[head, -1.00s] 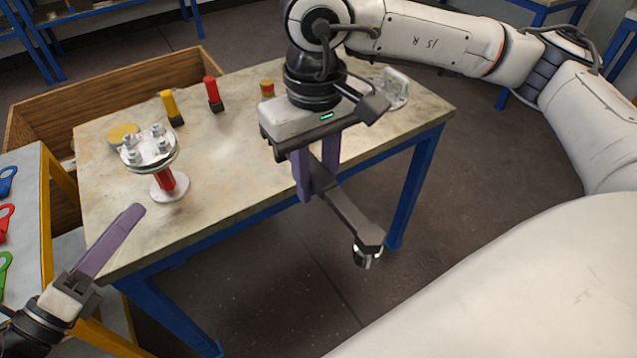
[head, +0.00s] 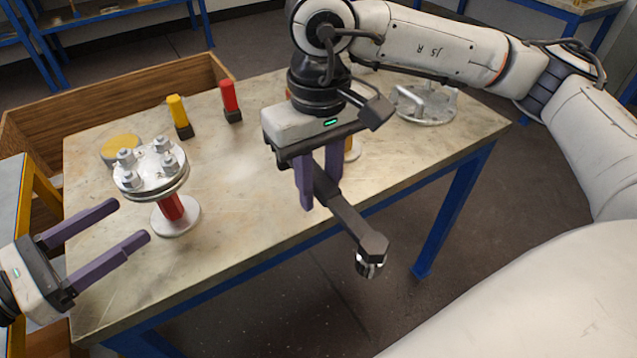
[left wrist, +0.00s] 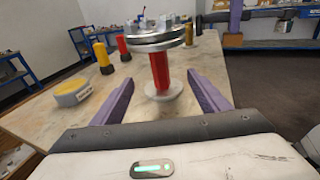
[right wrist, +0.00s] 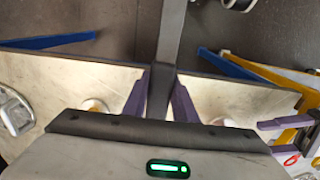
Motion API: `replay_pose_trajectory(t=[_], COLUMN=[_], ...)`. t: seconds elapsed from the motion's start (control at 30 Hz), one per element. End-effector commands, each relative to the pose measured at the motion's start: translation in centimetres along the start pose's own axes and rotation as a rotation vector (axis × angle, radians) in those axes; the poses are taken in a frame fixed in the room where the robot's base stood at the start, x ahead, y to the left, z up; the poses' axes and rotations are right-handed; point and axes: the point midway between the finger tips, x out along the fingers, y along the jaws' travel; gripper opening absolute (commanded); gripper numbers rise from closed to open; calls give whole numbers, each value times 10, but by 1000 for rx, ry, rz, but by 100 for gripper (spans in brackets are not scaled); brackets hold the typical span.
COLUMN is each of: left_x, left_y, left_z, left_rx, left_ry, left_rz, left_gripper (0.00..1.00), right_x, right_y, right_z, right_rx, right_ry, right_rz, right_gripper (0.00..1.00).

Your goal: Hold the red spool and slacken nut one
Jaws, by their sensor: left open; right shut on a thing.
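The red spool (head: 172,208) stands upright on the table, with a red stem, a pale round base and a bolted metal flange (head: 150,170) on top. Several nuts sit on the flange; I cannot tell which is nut one. My left gripper (head: 133,219) is open and empty, its fingers pointing at the spool from the left. In the left wrist view the red stem (left wrist: 159,72) is beyond and between the two fingertips, not touched. My right gripper (head: 322,190) is shut on a dark wrench-like tool (head: 348,216) with a socket end (head: 370,264), held near the table's front edge.
On the table (head: 240,210) stand a yellow-topped post (head: 178,112), a red-topped post (head: 230,98) and a yellow round lidded piece (head: 121,148). A metal flanged part (head: 425,105) lies at the right back. A wooden crate (head: 60,125) is behind. The middle of the table is clear.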

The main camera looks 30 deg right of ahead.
Motion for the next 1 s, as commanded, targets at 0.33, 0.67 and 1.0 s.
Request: replay_pose_trajectory(t=[0.33,0.67,1.0], left_x=[51,80,84], left_y=[-1,0,0], left_z=[0,0,0], left_rx=[0,-1,0], left_ry=[-1,-1,1], left_rz=[-2,0,0], left_gripper=[69,69,69], right_x=[-8,-1,-1], right_y=[0,0,0], right_z=[0,0,0], right_rx=[0,0,0], right_ry=[1,2,2], right_rz=[-1,-1,-1], right_gripper=[0,0,0])
